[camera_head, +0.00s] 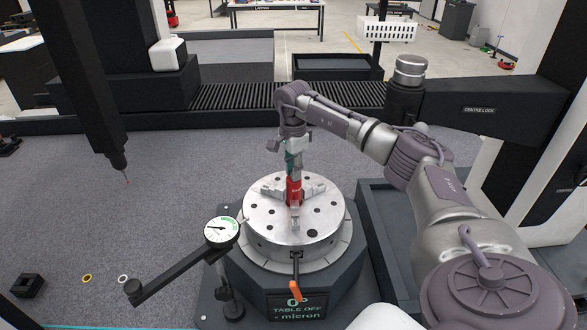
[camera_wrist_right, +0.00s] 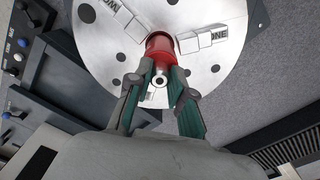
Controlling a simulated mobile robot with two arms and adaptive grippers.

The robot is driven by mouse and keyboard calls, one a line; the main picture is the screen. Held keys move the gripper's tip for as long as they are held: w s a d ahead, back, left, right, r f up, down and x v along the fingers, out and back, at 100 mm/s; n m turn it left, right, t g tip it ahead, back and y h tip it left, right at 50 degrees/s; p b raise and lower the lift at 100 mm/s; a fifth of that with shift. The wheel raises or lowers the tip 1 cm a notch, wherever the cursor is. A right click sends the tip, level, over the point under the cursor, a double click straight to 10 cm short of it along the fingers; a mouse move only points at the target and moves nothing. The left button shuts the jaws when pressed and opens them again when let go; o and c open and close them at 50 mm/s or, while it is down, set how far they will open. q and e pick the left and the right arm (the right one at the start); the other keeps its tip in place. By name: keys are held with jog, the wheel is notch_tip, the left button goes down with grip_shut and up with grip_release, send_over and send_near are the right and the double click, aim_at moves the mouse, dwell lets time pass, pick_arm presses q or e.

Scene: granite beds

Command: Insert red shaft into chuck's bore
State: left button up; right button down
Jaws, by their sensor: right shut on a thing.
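The red shaft (camera_head: 294,191) stands roughly upright over the middle of the round steel chuck (camera_head: 265,228), between its jaws (camera_head: 315,190). My right gripper (camera_head: 293,160) is above the chuck, its green-padded fingers shut on the shaft's upper part. In the right wrist view the red shaft (camera_wrist_right: 160,43) with its pale ringed end lies between the fingers of my right gripper (camera_wrist_right: 158,75), over the chuck face (camera_wrist_right: 105,40). The bore is hidden behind the shaft and jaws, so I cannot tell how deep the shaft sits. My left gripper is out of view.
A dial gauge (camera_head: 221,231) on a black arm stands close at the chuck's left front. An orange-handled key (camera_head: 298,288) hangs at the chuck's front. A black probe column (camera_head: 110,150) comes down at left. Two small rings (camera_head: 87,278) lie on the granite, otherwise largely clear.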

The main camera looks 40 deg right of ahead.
jog(key=shift+f+b, duration=0.35)
jog(key=shift+f, duration=0.25)
jog(key=c, duration=1)
grip_release()
jog(key=shift+o, duration=0.2)
notch_tip(320, 180, up, 5)
jog(key=p, duration=0.3)
jog(key=shift+p, duration=0.35)
jog(key=shift+r, duration=0.1)
notch_tip(320, 180, up, 12)
